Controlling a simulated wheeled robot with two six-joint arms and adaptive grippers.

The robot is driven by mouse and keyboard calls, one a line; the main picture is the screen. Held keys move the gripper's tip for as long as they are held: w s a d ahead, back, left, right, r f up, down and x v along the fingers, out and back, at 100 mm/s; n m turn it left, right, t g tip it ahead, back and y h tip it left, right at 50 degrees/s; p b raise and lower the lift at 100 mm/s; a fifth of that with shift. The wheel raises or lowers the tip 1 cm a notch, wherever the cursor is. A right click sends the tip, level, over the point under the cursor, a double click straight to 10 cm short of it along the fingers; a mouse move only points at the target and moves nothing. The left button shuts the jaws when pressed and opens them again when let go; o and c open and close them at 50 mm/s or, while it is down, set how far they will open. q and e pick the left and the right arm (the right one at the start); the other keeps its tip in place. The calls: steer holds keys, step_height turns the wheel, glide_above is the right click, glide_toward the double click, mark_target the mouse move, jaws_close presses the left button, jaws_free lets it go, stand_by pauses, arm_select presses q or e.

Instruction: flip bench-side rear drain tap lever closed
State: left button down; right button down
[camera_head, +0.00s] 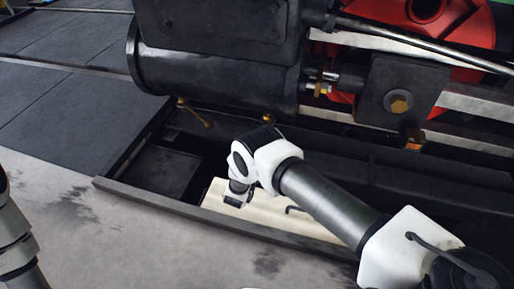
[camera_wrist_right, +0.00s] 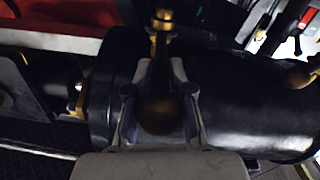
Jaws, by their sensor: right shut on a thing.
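In the right wrist view a brass drain tap (camera_wrist_right: 162,22) sits at the underside of the black cylinder (camera_wrist_right: 255,105). Its lever, a dark brass arm with a round ball end (camera_wrist_right: 160,112), points toward the camera. My right gripper (camera_wrist_right: 162,72) is shut on this lever, one finger on each side. In the head view the black cylinder (camera_head: 215,82) lies above my right wrist, which hides the gripped tap and the fingers. Another brass tap (camera_head: 195,113) hangs under the cylinder's left end; its knob also shows in the wrist view (camera_wrist_right: 300,76). My left gripper is out of view.
A dark ledge (camera_head: 130,193) borders the pit below the cylinder, with a pale panel (camera_head: 300,222) inside. A piston rod and black crosshead block (camera_head: 400,95) stand at right before a red wheel (camera_head: 465,25).

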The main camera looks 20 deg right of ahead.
steer(key=c, duration=1.1)
jaws_free()
steer(key=shift+w+a, duration=0.1)
steer(key=shift+w, duration=0.1)
steer(key=v, duration=1.2)
